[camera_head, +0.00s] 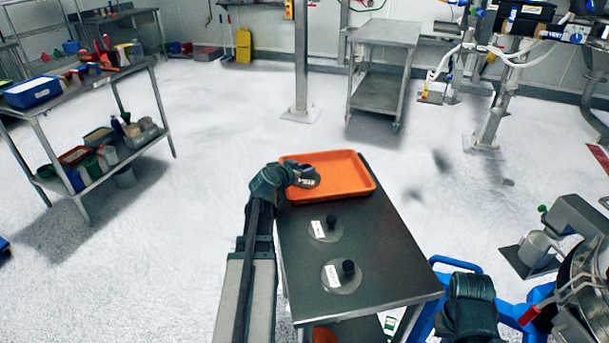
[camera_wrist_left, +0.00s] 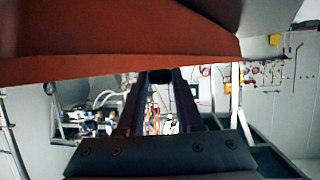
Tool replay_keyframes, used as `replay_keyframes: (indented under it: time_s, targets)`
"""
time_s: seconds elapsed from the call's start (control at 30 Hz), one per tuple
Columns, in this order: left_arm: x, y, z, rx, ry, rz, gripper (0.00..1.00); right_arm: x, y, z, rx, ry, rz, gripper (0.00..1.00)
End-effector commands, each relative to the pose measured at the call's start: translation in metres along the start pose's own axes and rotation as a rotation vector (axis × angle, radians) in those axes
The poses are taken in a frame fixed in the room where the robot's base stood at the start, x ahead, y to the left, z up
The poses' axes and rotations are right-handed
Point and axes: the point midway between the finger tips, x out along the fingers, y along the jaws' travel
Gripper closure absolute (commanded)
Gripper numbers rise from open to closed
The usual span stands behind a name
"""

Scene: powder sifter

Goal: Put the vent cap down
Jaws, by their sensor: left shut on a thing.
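My left gripper (camera_head: 304,178) is over the left part of the orange tray (camera_head: 347,168) at the far end of the dark table. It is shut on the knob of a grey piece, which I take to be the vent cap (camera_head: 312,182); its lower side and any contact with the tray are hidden. In the left wrist view a dark round knob (camera_wrist_left: 160,76) shows between the finger ends. Two flat discs with black knobs and white labels lie on the table, one (camera_head: 318,232) nearer the tray and one (camera_head: 345,284) nearer me. My right gripper (camera_head: 470,303) appears dark at lower right, its jaws unclear.
The dark table (camera_head: 385,250) has bare room right of the discs. A blue frame (camera_head: 455,264) stands at its right, with machinery beyond. A shelf table (camera_head: 90,80) with containers stands far left. A reddish surface (camera_wrist_left: 120,45) fills the top of the left wrist view.

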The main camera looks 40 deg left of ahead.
Motion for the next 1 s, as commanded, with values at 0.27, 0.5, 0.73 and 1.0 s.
replay_keyframes:
  time_s: [0.27,0.5,0.73,1.0]
  targets:
    - [0.0,0.0,0.001,0.0,0.0,0.0,1.0,0.001,0.0,0.0,0.0,0.0,0.0,1.0]
    - [0.001,0.0,0.001,0.0,0.0,0.0,0.35,0.001,0.0,0.0,0.0,0.0,0.0,1.0]
    - [0.0,0.0,0.001,0.0,0.0,0.0,0.35,0.001,0.0,0.0,0.0,0.0,0.0,1.0]
    - [-0.027,0.001,-0.004,-0.001,0.0,-0.002,0.35,-0.014,0.001,0.001,0.0,0.0,0.0,1.0]
